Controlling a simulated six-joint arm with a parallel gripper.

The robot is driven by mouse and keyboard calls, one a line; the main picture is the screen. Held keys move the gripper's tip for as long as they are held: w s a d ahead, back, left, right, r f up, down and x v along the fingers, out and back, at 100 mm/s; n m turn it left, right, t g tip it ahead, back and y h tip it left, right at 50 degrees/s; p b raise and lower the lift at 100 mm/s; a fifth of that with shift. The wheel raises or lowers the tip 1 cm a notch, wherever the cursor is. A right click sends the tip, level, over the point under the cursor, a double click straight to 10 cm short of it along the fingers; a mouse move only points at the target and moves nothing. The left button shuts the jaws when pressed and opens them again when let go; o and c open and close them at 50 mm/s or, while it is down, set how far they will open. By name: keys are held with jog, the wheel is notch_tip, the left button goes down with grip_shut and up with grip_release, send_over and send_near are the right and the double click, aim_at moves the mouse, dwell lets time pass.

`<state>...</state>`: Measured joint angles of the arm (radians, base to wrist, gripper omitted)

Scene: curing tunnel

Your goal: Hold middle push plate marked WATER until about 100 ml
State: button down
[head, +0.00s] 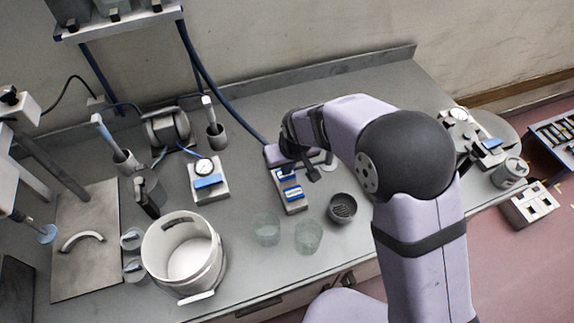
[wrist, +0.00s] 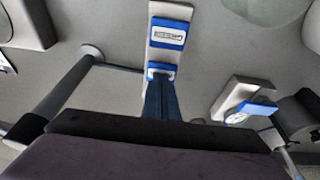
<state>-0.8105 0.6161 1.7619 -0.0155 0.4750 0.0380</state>
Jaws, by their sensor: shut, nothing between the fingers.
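A narrow grey dispenser panel (head: 294,207) with blue push plates stands on the bench; it also shows in the wrist view (wrist: 157,52). Its front blue plate (head: 293,193) bears a pale label too small to read; it is also in the wrist view (wrist: 168,34). Behind it is a second blue plate (wrist: 161,70), possibly the middle one. My gripper (wrist: 160,80) is shut and empty, its tips at this second plate's edge; contact cannot be told. The panel's far end is hidden behind my gripper. Two clear beakers (head: 265,229) (head: 308,236) stand in front; no liquid level is readable.
A dark round bowl (head: 342,207) is right of the panel. A gauge unit with a blue plate (head: 208,182) and a large white pot (head: 184,250) stand to the left. Another gauge unit (head: 457,117) is at the right.

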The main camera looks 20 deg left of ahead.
notch_tip(320, 180, down, 2)
jog(key=shift+f+b, duration=0.1)
jog(key=shift+b, duration=0.8)
jog(key=shift+s+d, duration=0.25)
jog(key=shift+f, duration=0.25)
dwell(1.5)
jog(key=shift+r, duration=0.1)
jog(key=r+p, duration=0.4)
jog(key=r, duration=0.1)
jog(key=shift+w+a+r, duration=0.15)
jog(key=shift+w+r, duration=0.05)
jog(key=shift+r, duration=0.05)
jog(key=shift+s+r+b, duration=0.1)
jog(key=shift+r+b, duration=0.2)
jog(key=shift+b, duration=0.5)
jog(key=b+v, duration=0.2)
jog(key=v, duration=0.7)
